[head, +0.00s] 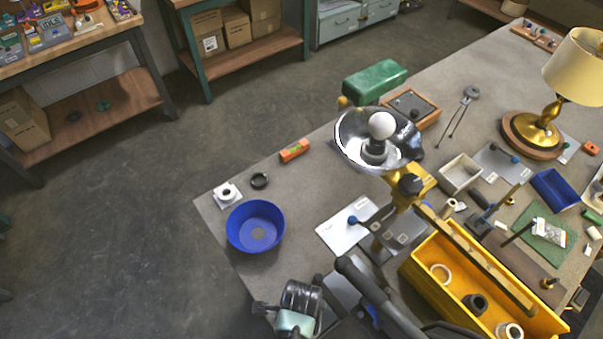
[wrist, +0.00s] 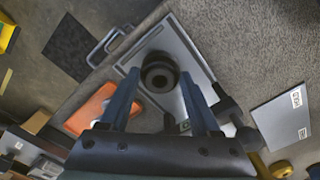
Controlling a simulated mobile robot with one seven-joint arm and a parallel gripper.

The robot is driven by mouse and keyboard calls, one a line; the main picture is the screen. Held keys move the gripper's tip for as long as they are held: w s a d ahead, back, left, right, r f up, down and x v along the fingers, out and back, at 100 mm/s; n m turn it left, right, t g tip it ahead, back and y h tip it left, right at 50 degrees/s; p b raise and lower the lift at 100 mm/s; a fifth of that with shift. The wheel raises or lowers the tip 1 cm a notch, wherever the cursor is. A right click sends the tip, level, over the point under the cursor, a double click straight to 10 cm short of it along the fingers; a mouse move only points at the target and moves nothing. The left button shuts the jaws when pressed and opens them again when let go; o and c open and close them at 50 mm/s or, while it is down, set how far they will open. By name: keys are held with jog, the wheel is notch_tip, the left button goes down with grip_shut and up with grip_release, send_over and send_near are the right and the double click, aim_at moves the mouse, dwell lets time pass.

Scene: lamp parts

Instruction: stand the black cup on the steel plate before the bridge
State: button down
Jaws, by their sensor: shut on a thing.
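In the wrist view, the black cup (wrist: 160,76) is between the two blue fingers of my gripper (wrist: 159,80), which is shut on it. I look down into its round, dark opening. The grey steel plate (wrist: 180,35) is directly beneath or behind the cup. I cannot tell whether the cup touches it. A grey arched bar (wrist: 97,48) beside the plate's left edge may be the bridge. In the head view, my dark arm crosses the front of the table, and the cup in my gripper cannot be made out there.
In the wrist view, an orange thing (wrist: 88,108) lies left of my gripper and a labelled grey plate (wrist: 285,118) lies right. In the head view, a blue bowl (head: 254,224), a lamp reflector (head: 352,142) and a yellow bin (head: 440,248) stand on the table.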

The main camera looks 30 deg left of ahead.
jog(key=shift+f, duration=0.15)
jog(key=shift+c, duration=0.3)
grip_release()
notch_tip(320, 180, up, 12)
dwell(0.5)
dwell(0.5)
